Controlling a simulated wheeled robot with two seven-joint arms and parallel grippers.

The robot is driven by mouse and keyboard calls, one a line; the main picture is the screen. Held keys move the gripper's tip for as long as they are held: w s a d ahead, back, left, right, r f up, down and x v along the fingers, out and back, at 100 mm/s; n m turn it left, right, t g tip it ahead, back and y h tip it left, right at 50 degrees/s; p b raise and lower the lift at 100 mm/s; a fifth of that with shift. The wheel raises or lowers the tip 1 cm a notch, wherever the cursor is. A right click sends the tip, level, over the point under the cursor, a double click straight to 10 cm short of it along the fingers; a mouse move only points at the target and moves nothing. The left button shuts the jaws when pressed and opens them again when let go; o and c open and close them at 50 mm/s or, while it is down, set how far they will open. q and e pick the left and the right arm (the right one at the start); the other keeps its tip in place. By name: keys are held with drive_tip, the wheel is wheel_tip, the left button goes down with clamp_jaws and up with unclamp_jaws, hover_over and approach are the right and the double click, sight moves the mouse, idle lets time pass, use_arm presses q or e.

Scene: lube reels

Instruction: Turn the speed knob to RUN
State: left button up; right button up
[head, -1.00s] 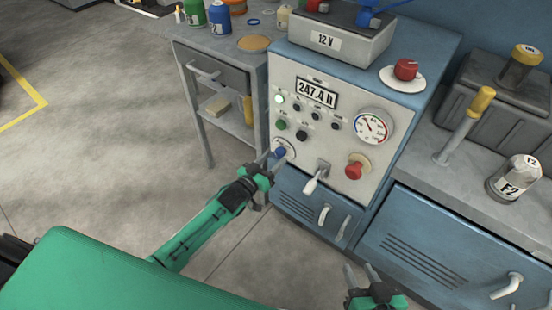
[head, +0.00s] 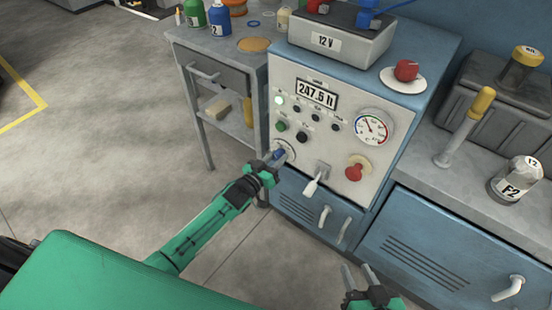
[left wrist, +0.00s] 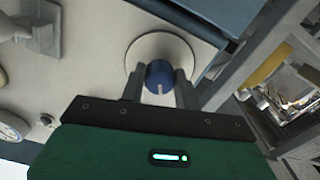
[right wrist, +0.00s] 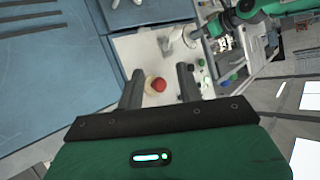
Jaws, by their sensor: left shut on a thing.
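The speed knob (head: 279,154) is a small blue knob on a round white plate at the lower left of the grey panel (head: 345,152). In the left wrist view the blue knob (left wrist: 159,74) shows a white pointer mark toward the gripper's palm; its labels are not readable. My left gripper (head: 273,160) is shut on the knob, one finger on each side, as the left wrist view (left wrist: 160,88) shows. My right gripper (head: 358,268) is open and empty, low in front of the cabinet; its spread fingers show in the right wrist view (right wrist: 160,84).
Right of the knob are a white lever (head: 312,186) and a red knob (head: 355,170). Above are a gauge (head: 372,127), small buttons and a lit display (head: 317,94). A side table (head: 222,45) with bottles stands at left. The floor in front is clear.

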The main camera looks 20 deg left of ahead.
use_arm(q)
drive_tip(key=shift+m, duration=0.6)
drive_tip(key=shift+m+p, duration=0.5)
drive_tip(key=shift+m, duration=0.1)
drive_tip(key=m+p, duration=0.1)
drive_tip(key=m, duration=0.2)
drive_tip(key=shift+m, duration=0.4)
drive_tip(key=m, duration=0.2)
drive_tip(key=shift+a+m, duration=0.1)
drive_tip(key=shift+m, duration=1.7)
use_arm(e)
drive_tip(key=shift+s+d+f+g+h, duration=0.15)
drive_tip(key=shift+d+g+h, duration=0.15)
drive_tip(key=shift+d+g, duration=0.3)
drive_tip(key=shift+s+d+g+h, duration=0.25)
drive_tip(key=shift+d+g, duration=0.2)
drive_tip(key=shift+d, duration=0.3)
drive_tip(key=shift+s+d+f+g+h, duration=0.1)
drive_tip(key=shift+d+g+h, duration=0.25)
drive_tip(key=shift+d+g, duration=0.25)
